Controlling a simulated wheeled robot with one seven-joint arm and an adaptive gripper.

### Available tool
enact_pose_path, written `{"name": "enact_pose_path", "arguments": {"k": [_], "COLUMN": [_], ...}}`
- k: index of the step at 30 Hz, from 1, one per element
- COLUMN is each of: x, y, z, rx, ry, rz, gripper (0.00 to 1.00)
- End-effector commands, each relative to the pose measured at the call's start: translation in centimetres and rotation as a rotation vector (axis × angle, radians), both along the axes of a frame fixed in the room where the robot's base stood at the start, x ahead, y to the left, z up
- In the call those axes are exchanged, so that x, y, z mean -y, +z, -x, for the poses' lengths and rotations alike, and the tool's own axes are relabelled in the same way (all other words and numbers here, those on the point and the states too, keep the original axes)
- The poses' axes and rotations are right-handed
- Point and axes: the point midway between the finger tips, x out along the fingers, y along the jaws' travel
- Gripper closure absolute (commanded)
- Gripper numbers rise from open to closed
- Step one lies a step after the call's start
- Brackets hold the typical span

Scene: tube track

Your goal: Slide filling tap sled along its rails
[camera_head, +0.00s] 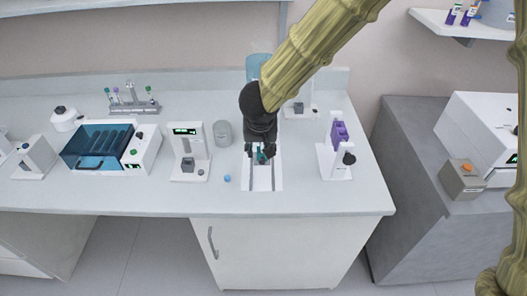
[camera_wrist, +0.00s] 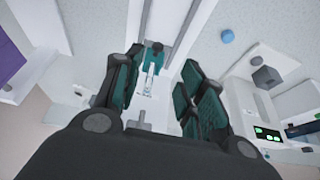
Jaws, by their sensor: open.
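The rail base (camera_head: 263,184) is a pale plate with two grey rails on the bench, running front to back. In the wrist view, the rails (camera_wrist: 186,32) run up and to the right. My gripper (camera_head: 260,154) is low over the rails, its fingers pointing down. The wrist view shows my gripper (camera_wrist: 162,80) open, with teal-padded fingers spread to either side. A small teal piece (camera_wrist: 156,47), seemingly part of the tap sled, shows between and beyond them, near a pale narrow part (camera_wrist: 149,80). Contact cannot be told. My wrist hides the back of the rails.
A white device (camera_head: 190,150) and grey cup (camera_head: 222,133) stand left of the rails, with a blue ball (camera_head: 227,178) nearby. A white stand with a purple part (camera_head: 339,134) is at right. The bench front is clear.

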Motion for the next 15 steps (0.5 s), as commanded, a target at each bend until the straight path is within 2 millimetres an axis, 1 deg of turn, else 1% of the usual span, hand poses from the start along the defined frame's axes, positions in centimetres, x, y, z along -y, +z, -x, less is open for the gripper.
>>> {"name": "enact_pose_path", "arguments": {"k": [5,15], "x": [0.7,1.0], "y": [-1.6,-6.7], "z": [-0.6,-2.6], "rx": [-0.001,-0.001], "ry": [-0.009,-0.014], "rz": [0.002,0.002], "gripper": [0.6,0.6]}}
